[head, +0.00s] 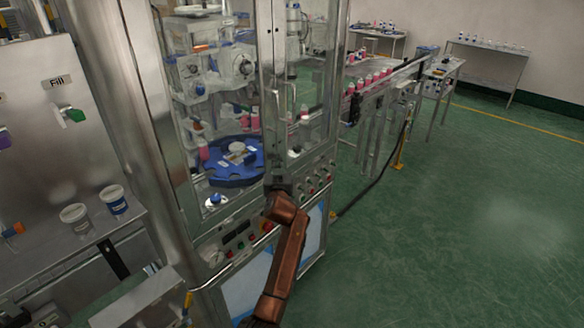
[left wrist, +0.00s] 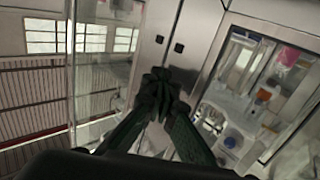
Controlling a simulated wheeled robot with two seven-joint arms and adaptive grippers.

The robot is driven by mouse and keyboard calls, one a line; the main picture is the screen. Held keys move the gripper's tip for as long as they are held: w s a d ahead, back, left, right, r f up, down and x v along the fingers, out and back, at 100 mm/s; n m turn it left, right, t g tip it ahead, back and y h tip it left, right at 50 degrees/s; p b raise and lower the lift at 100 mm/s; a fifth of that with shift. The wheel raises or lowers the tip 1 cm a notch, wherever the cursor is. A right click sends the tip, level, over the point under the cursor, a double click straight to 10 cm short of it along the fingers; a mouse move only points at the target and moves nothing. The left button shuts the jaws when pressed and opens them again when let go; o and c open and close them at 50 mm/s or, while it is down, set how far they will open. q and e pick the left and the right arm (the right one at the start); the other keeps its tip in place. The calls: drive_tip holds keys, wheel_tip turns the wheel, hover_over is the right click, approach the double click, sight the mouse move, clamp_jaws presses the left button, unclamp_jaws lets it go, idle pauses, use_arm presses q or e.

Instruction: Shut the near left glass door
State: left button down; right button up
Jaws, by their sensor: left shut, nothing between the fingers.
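The near left glass door (head: 225,122) is a tall clear panel in a steel frame, on the front of the crimping machine. A steel post (head: 266,90) runs along its right side. I cannot tell for sure whether the door sits flush or slightly ajar. My left gripper (head: 278,178) is in front of the machine by the lower end of this post; contact is unclear. In the left wrist view its dark fingertips (left wrist: 158,78) are together and empty, in front of a steel panel with two black squares (left wrist: 170,45). My right gripper is not in view.
Inside the machine is a blue rotary plate (head: 235,178). A control panel with buttons (head: 240,240) lies below the door. Two tubs (head: 113,200) stand on a steel shelf at left. A conveyor with pink bottles (head: 375,78) extends behind. The green floor at right (head: 480,210) is clear.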

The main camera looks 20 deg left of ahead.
use_arm(q)
drive_tip(key=shift+a+r, duration=0.15)
drive_tip(key=shift+a, duration=0.1)
drive_tip(key=shift+a+r, duration=0.1)
drive_tip(key=shift+s, duration=0.1)
